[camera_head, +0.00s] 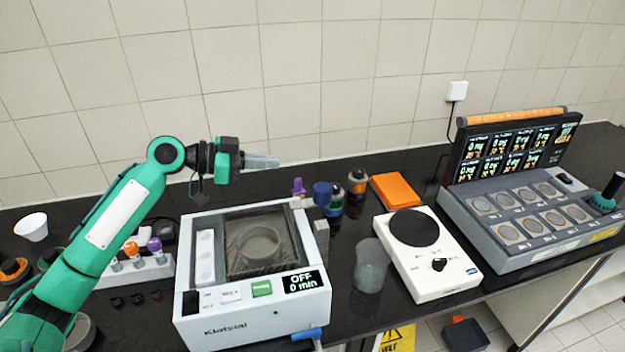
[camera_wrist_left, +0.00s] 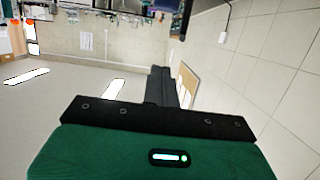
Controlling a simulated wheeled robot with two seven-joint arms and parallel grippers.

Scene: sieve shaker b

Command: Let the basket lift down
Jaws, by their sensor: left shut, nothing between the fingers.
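The white bath unit (camera_head: 245,320) stands on the dark bench, with its display reading OFF and 0 min. In its open tank lies a mesh basket (camera_head: 236,226) with a round clear glass vessel (camera_head: 259,246) in it; the basket's exact height is hard to tell. A blue-ended lever (camera_head: 308,334) shows at the unit's front right corner, and a grey bracket (camera_head: 322,236) is on its right side. My left gripper (camera_head: 276,162) is shut and empty, above and behind the tank, pointing right. Its fingers also show in the left wrist view (camera_wrist_left: 163,86). My right gripper is not seen.
A clear beaker (camera_head: 371,266) and a white stirrer plate (camera_head: 430,270) stand right of the unit. Small bottles (camera_head: 356,183) and an orange box (camera_head: 395,192) stand behind. A grey block with screens (camera_head: 510,235) fills the right. A vial rack (camera_head: 140,268) is at left.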

